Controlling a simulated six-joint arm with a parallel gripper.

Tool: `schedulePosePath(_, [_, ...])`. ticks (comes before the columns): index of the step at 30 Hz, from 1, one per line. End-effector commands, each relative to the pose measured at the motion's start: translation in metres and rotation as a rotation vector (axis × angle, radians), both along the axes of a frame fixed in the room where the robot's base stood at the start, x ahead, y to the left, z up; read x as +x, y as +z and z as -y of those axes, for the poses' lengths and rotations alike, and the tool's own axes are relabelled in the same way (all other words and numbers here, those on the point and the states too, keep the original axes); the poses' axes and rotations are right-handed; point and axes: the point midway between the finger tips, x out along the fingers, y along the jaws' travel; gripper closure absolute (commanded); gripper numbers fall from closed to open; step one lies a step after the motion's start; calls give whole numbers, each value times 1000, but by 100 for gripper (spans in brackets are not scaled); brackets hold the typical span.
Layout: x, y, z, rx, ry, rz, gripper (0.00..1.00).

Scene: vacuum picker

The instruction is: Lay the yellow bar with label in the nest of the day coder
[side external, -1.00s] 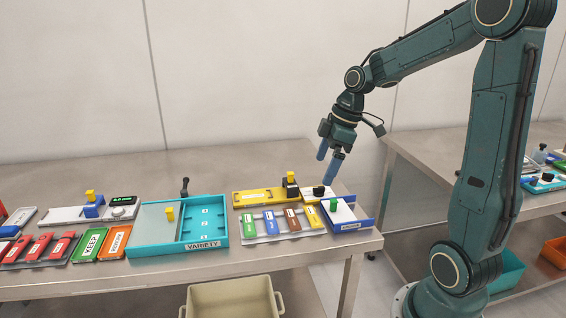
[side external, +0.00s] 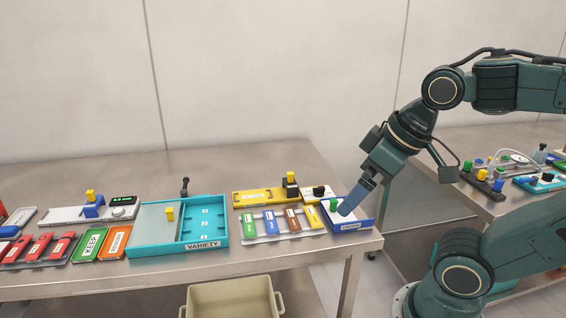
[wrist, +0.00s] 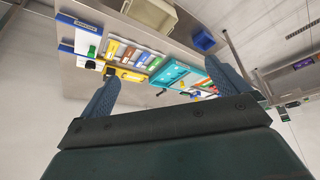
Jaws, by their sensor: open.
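The yellow bar with a label (side external: 312,217) lies at the right end of a row of coloured bars in a grey rack; it also shows in the wrist view (wrist: 113,47). Behind the rack is a long yellow device (side external: 258,197) with a dark block and yellow knob, possibly the day coder; I cannot read its name. It shows in the wrist view (wrist: 127,75). My gripper (side external: 347,208) is open and empty, tilted down-left, its fingers overlapping the blue-edged tray at the right. In the wrist view the fingers (wrist: 162,70) are wide apart.
The blue-edged tray (side external: 352,226) with a green knob stands right of the rack. A white block with a black knob (side external: 318,192) sits behind it. The turquoise VARIETY tray (side external: 206,246) is to the left. A beige bin (side external: 233,296) is below the table's front edge.

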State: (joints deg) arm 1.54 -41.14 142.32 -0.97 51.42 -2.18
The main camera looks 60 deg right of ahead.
Motion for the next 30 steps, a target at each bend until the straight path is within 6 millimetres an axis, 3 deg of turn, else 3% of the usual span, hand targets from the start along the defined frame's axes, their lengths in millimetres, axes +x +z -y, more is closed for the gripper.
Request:
schedulePosePath(6, [-7, -1, -2, 15, -25, 14, 0])
schedulePosePath(14, [-7, -1, -2, 15, -25, 13, 47])
schedulePosePath(15, [-7, -1, -2, 15, -24, 13, 49])
schedulePosePath(30, [1, -8, 0, -11, -1, -15, 49])
